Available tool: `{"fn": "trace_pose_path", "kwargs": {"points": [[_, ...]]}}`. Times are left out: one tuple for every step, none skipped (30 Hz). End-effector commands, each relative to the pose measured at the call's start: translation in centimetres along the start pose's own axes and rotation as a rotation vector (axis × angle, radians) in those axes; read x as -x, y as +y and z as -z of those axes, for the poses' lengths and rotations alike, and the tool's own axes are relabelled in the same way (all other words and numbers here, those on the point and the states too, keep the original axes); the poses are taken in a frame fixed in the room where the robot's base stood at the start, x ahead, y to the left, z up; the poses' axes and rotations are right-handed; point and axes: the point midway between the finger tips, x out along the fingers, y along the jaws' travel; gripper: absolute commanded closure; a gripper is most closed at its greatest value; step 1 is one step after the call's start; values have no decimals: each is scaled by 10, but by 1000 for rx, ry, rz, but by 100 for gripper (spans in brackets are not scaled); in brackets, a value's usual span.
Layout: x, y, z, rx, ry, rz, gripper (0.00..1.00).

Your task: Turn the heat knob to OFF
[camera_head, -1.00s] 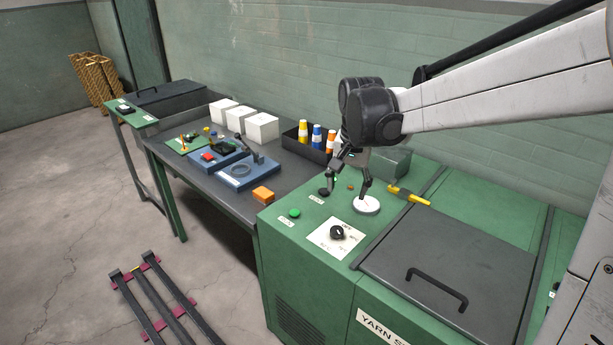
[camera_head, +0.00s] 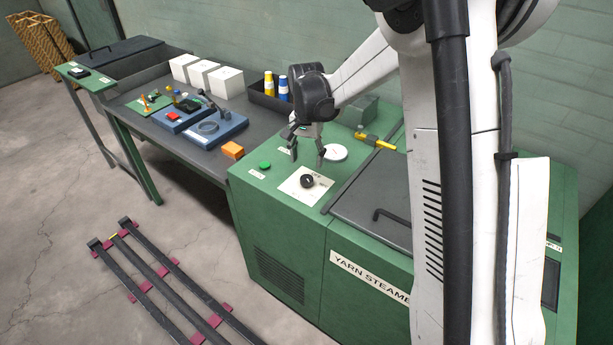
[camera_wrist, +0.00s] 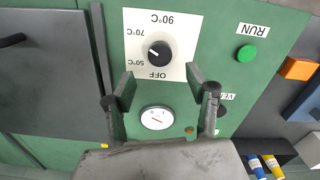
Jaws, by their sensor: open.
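The black heat knob (camera_head: 307,181) sits on a white dial plate (camera_head: 293,190) on top of the green yarn steamer. In the wrist view the knob (camera_wrist: 160,54) shows upside down, with marks for OFF, 50, 70 and 90°C around it. Its white pointer line faces left in that view, toward the 50 to 70°C side and away from OFF. My gripper (camera_head: 306,158) is open and empty, above and just behind the knob, its fingers pointing down. In the wrist view its fingertips (camera_wrist: 160,82) stand apart on either side, just below the knob; nothing touches it.
A white round gauge (camera_wrist: 156,118) lies behind the knob. A green RUN button (camera_head: 265,165) is to the left. A yellow-handled valve (camera_head: 372,138) and a dark lid (camera_head: 372,190) are to the right. A workbench with an orange block (camera_head: 232,150) adjoins.

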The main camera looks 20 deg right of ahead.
Motion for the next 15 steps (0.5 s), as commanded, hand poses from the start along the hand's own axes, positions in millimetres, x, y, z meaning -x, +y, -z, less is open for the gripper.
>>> {"fn": "trace_pose_path", "kwargs": {"points": [[-10,0,0,0,0,0,48],[-16,0,0,0,0,0,48],[-23,0,0,0,0,0,48],[-29,0,0,0,0,0,48],[-34,0,0,0,0,0,48],[-40,0,0,0,0,0,48],[-45,0,0,0,0,0,48],[-50,0,0,0,0,0,48],[-55,0,0,0,0,0,48],[-58,0,0,0,0,0,48],[-62,0,0,0,0,0,48],[-66,0,0,0,0,0,48],[-68,0,0,0,0,0,48],[-70,0,0,0,0,0,48],[-72,0,0,0,0,0,48]]}}
